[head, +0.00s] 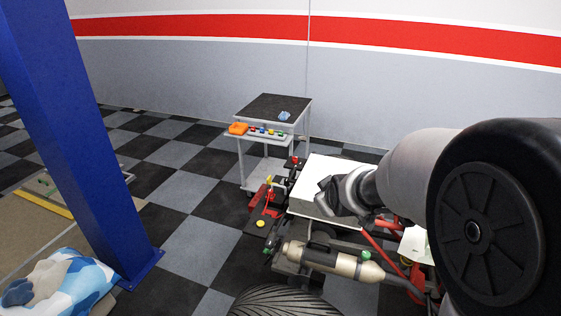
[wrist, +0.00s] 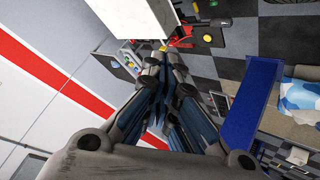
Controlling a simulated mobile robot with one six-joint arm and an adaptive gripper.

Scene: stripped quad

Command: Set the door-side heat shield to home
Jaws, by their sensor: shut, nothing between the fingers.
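The stripped quad stands at the lower right of the head view, with a white flat panel (head: 312,172) on top and red frame tubes (head: 378,248). A tan exhaust cylinder (head: 335,262) lies along its near side, with a dark piece over its upper part. I cannot tell for certain which part is the door-side heat shield. My gripper (head: 328,197) is in front of the white panel in the head view, and whether it touches the panel is unclear. In the wrist view my gripper (wrist: 163,58) has its fingers together with nothing held.
A grey trolley (head: 272,110) with a dark top, an orange item (head: 238,129) and coloured knobs stands behind the quad. A blue post (head: 85,150) rises at left, beside a camouflage-patterned bundle (head: 65,283). A tyre (head: 285,301) is at the bottom. Checkered floor is clear between post and quad.

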